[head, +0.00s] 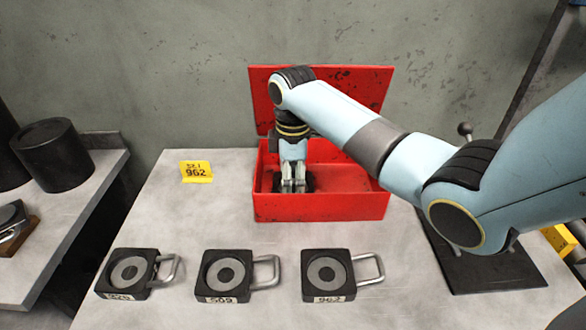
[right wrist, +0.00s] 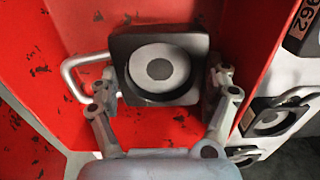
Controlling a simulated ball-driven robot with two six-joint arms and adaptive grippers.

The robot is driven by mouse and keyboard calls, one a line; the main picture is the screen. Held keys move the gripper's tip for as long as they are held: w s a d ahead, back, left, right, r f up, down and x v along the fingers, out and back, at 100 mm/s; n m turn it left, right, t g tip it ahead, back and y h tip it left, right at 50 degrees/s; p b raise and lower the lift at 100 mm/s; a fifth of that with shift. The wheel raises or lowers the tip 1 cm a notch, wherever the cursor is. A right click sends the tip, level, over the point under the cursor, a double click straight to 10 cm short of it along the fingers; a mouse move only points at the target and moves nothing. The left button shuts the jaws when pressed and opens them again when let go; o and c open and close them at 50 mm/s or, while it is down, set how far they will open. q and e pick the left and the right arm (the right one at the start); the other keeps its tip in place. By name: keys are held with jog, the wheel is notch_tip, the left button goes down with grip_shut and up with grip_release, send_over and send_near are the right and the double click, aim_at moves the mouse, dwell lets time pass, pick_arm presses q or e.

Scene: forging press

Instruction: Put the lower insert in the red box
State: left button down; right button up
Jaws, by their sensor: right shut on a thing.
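The red box (head: 350,207) stands open at the back of the table, its lid raised behind it. My right gripper (head: 293,186) reaches down into the box at its left part. It is shut on a dark square insert (right wrist: 158,92) with a pale round face and a metal loop handle (right wrist: 75,75). In the right wrist view red walls surround the insert. In the head view the fingers mostly hide it. Whether it touches the box floor, I cannot tell. My left gripper is not in view.
Three similar dark blocks with handles stand in a row in front: left (head: 127,272), middle (head: 224,273) tagged 509, right (head: 327,274) tagged 962. A yellow card (head: 196,172) reading 962 lies left of the box. A dark plate (head: 480,270) is at the right.

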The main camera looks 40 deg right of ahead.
aim_at(293, 186)
jog(key=shift+w+d+f, duration=0.3)
jog(key=shift+w+f, duration=0.15)
jog(key=o, duration=1.6)
jog(key=shift+s, duration=0.15)
notch_tip(293, 186, up, 12)
jog(key=shift+f, duration=0.1)
